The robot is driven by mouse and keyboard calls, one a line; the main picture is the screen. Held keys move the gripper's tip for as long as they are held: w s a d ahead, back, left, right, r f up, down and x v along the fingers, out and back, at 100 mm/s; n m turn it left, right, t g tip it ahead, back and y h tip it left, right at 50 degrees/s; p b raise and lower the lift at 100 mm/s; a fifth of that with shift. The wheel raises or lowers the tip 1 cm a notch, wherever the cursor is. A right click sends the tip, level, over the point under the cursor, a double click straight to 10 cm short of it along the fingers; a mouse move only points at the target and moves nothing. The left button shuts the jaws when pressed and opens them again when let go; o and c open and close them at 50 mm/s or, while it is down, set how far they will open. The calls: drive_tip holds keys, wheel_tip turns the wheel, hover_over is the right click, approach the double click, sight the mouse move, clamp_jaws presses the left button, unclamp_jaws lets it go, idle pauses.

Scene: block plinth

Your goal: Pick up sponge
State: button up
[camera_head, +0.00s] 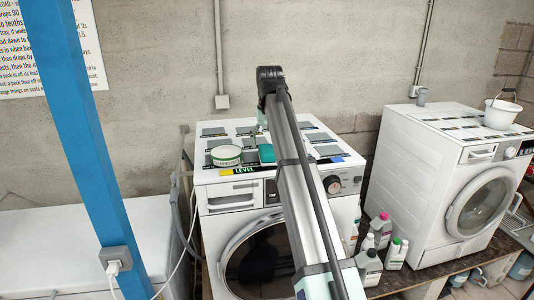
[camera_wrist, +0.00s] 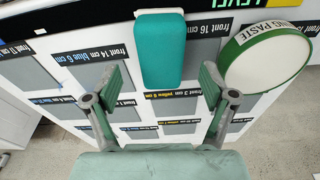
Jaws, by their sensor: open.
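The sponge is a teal block with a pale strip at one end. In the wrist view the sponge (camera_wrist: 161,50) lies on the printed top of the left washing machine, at upper centre. In the head view the sponge (camera_head: 266,154) shows just left of my arm, partly hidden by it. My gripper (camera_wrist: 163,82) is open and empty in the wrist view. Its fingers are spread wider than the sponge, whose near end lies in line with the gap between them. I cannot tell the height of the fingertips above the top. In the head view my arm hides most of the gripper.
A round green-and-white paste tin (camera_wrist: 264,56) sits close right of the sponge; in the head view the tin (camera_head: 226,155) is left of it. The left washing machine (camera_head: 205,177) has labelled grey patches. A second washer (camera_head: 400,135) bears a white bucket (camera_head: 500,114). Bottles (camera_head: 370,265) stand between.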

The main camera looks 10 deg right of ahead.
drive_tip(key=shift+w+f+p, duration=0.2)
drive_tip(key=shift+f+p, duration=0.35)
drive_tip(key=shift+f, duration=0.55)
drive_tip(key=shift+w+f+p, duration=0.15)
drive_tip(key=shift+f+p, duration=0.35)
drive_tip(key=shift+f, duration=0.55)
drive_tip(key=c, duration=1.1)
drive_tip(key=shift+c, duration=0.2)
drive_tip(key=shift+r, duration=0.1)
drive_tip(key=shift+w+r+b, duration=0.1)
drive_tip(key=shift+r+b, duration=0.2)
drive_tip(key=shift+r, duration=0.2)
wheel_tip(320, 180, up, 12)
drive_tip(key=b, duration=0.4)
wheel_tip(320, 180, up, 7)
drive_tip(key=p, duration=0.6)
hover_over(267, 148)
drive_tip(key=shift+s, duration=0.25)
drive_tip(key=shift+f, duration=0.1)
